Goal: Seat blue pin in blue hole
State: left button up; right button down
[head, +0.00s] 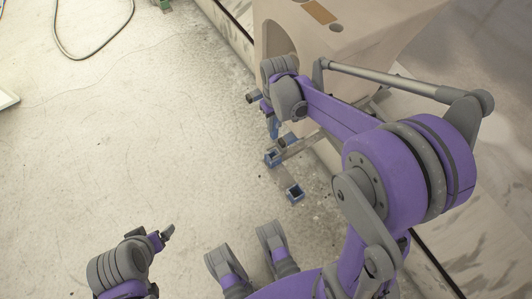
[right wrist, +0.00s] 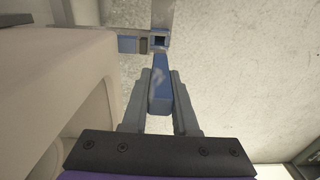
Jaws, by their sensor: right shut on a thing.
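My right gripper (head: 268,108) is shut on the blue pin (head: 273,129), which points down toward the floor. In the right wrist view the blue pin (right wrist: 160,88) sits between the two grey fingers of my right gripper (right wrist: 160,78). A square blue socket with a dark hole (right wrist: 159,40) shows just past the pin's far end; whether they touch I cannot tell.
A large beige housing (head: 350,45) with a rounded opening stands right of the pin, close to my right arm. A grey bar (head: 300,146) runs from the far socket toward it. A hose (head: 75,52) lies at the upper left. The pale floor at left is mostly clear.

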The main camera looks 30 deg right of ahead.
notch_tip(320, 180, down, 18)
jog(key=b, duration=0.5)
jog(key=shift+r, duration=0.15)
jog(key=c, duration=1.1)
grip_release()
jog(key=shift+o, duration=0.7)
